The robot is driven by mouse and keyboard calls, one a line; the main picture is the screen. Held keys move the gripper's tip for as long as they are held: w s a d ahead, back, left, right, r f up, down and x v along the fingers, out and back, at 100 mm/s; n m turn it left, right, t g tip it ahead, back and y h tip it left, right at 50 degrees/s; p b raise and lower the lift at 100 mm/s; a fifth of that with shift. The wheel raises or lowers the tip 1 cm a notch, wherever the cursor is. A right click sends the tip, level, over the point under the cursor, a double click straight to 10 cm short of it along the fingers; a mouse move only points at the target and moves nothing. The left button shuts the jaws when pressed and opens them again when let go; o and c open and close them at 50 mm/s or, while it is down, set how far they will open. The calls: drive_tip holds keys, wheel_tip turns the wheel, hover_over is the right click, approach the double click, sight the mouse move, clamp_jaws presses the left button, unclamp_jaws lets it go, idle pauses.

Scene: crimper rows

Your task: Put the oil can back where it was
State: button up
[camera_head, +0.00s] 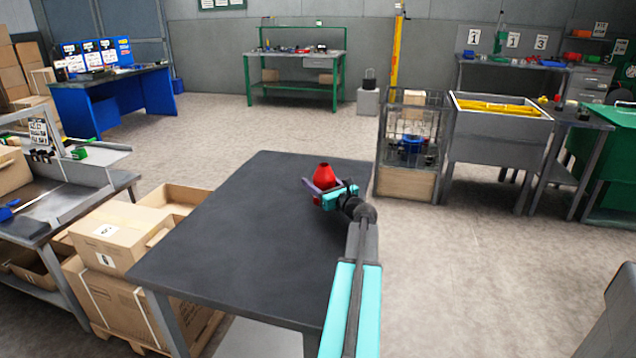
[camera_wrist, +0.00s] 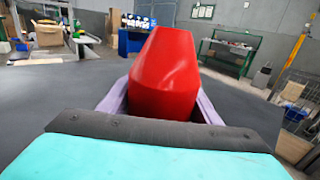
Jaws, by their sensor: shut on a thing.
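The oil can (camera_head: 323,174) is red with a body that narrows toward the top. It shows over the far right part of the dark table (camera_head: 230,235). My gripper (camera_head: 322,189) is shut on it, with one purple finger on each side. In the wrist view the oil can (camera_wrist: 165,75) fills the middle, upright or nearly so, between the two purple fingers (camera_wrist: 163,100). Its lower part is hidden behind the dark edge of my gripper. I cannot tell whether its base touches the table top.
The rest of the dark table top is bare. Cardboard boxes (camera_head: 120,237) stand against its left side. A wire cage (camera_head: 410,135) and a grey bin with yellow contents (camera_head: 500,125) stand beyond its right side. A green-framed bench (camera_head: 295,70) is at the back.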

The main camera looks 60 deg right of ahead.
drive_tip(key=shift+f, duration=0.15)
drive_tip(key=o, duration=1.2)
drive_tip(key=shift+o, duration=0.2)
drive_tip(key=shift+s+a, duration=0.1)
drive_tip(key=shift+s, duration=0.05)
drive_tip(key=v, duration=1.1)
drive_tip(key=shift+b, duration=0.35)
drive_tip(key=shift+s+a, duration=0.1)
drive_tip(key=shift+s, duration=0.25)
drive_tip(key=shift+s, duration=0.1)
